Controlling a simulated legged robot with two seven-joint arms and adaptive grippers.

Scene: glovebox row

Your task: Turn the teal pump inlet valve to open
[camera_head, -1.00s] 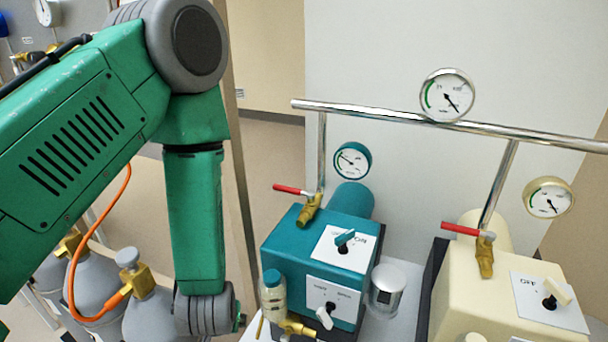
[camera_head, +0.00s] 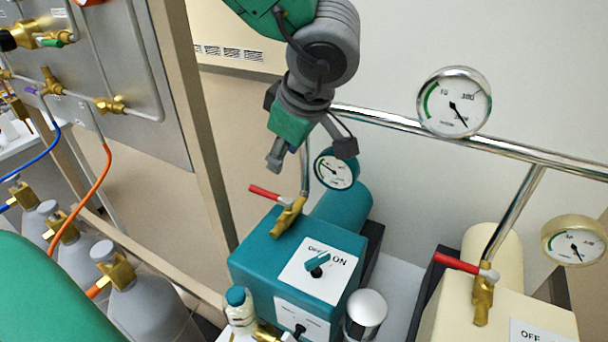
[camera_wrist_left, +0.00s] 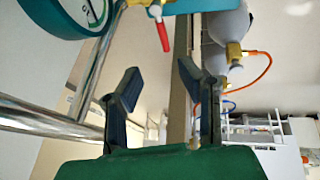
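The teal pump (camera_head: 290,250) stands low in the middle of the head view. Its inlet valve is a brass body (camera_head: 288,216) with a red lever (camera_head: 265,192) pointing left, across the vertical pipe above it. My left gripper (camera_head: 310,158) is above the pump, behind and above the valve, with its fingers spread and nothing between them. In the left wrist view the two dark fingers (camera_wrist_left: 153,95) are apart, and the red lever (camera_wrist_left: 161,35) shows beyond them near the top, not touched. My right gripper is in neither view.
A teal-rimmed gauge (camera_head: 337,170) is close to my left gripper. A chrome pipe (camera_head: 400,123) runs behind it, carrying a larger gauge (camera_head: 454,102). A cream pump (camera_head: 500,305) with its own red-levered valve (camera_head: 456,262) stands right. Grey cylinders (camera_head: 150,300) stand left.

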